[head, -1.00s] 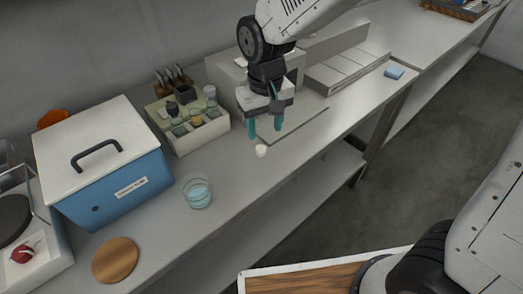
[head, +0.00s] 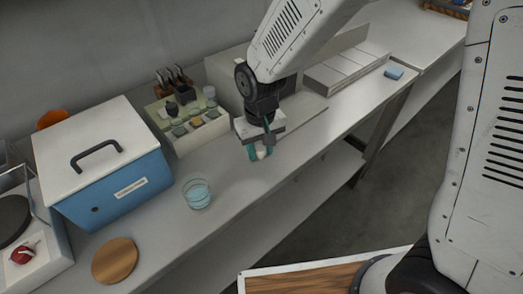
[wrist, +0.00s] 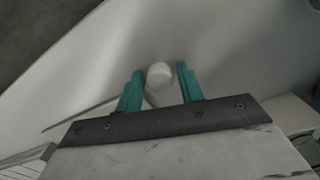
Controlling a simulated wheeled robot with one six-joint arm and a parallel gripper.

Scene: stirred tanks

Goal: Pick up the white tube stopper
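The white tube stopper (head: 262,155) is a small, pale, rounded piece on the bench near its front edge. My gripper (head: 260,151) is low over the bench with its teal fingers on either side of the stopper. In the wrist view the stopper (wrist: 159,74) shows between the two fingertips, with a narrow gap on each side. My gripper is open and does not hold it. In the head view the fingers hide part of the stopper.
A glass beaker of pale blue liquid (head: 196,193) stands left of my gripper. Behind are a rack of small jars (head: 205,136) and a blue box with a white lid (head: 110,165). A flat plate (head: 304,107) lies close behind my gripper. A round wooden disc (head: 115,260) lies at front left.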

